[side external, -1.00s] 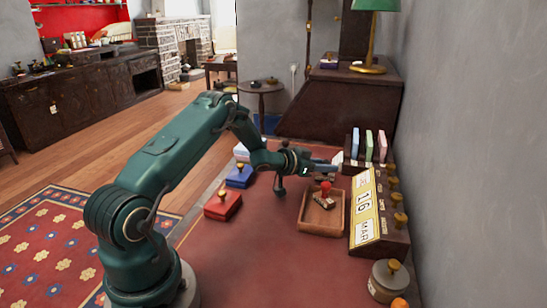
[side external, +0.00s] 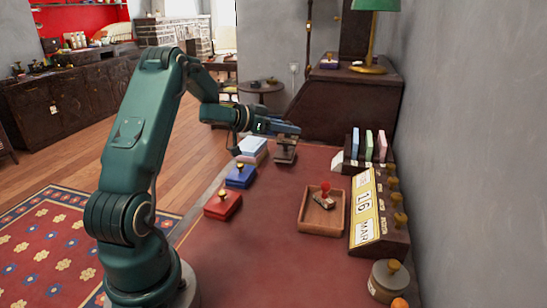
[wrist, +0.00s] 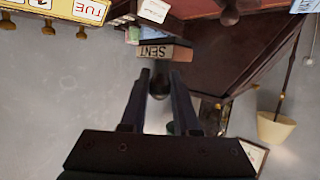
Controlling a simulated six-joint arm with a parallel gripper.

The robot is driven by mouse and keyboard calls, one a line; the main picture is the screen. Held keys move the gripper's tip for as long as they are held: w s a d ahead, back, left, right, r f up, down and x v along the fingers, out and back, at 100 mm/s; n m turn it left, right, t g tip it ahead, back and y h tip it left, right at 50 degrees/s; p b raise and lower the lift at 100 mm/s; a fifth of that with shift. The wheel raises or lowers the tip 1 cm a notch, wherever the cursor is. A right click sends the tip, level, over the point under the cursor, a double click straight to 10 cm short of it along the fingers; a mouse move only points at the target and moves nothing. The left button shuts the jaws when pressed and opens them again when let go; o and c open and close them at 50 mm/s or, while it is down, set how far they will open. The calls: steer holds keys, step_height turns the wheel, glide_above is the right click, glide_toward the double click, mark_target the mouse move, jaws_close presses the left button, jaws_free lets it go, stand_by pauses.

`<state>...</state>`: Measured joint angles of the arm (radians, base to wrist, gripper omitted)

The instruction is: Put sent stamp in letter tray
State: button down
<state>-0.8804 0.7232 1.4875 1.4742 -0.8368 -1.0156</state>
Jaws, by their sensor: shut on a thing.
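My gripper (side external: 292,129) is shut on the sent stamp (side external: 284,155), holding it by its knob above the far part of the red desk top. In the wrist view the stamp's wooden block (wrist: 160,52) reads SENT upside down, with its dark knob between the fingers (wrist: 158,85). A shallow wooden tray (side external: 322,232) sits on the desk, nearer the camera and to the right of the gripper. A stamp with a red knob (side external: 324,189) lies in that tray.
A yellow calendar block (side external: 364,212) stands right of the tray, with a rack of coloured pieces (side external: 367,146) behind it. Red (side external: 222,207) and blue (side external: 240,179) boxes and a pale stack (side external: 251,146) line the left edge. The desk's middle is clear.

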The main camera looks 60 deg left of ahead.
steer(key=s+d+m+g+h, duration=0.4)
steer(key=s+d+m+h, duration=0.55)
steer(key=d, duration=0.25)
glide_above(321, 222)
steer(key=shift+n, duration=0.25)
steer(key=f, duration=0.5)
steer(key=shift+s+a+f, duration=0.25)
steer(key=shift+a+f, duration=0.05)
steer(key=shift+a, duration=0.05)
steer(key=shift+w+d+f, duration=0.25)
steer(key=shift+d+f, duration=0.1)
steer(key=shift+f, duration=1.9)
steer(key=shift+f, duration=0.15)
steer(key=c, duration=0.7)
jaws_free()
steer(key=shift+o, duration=0.2)
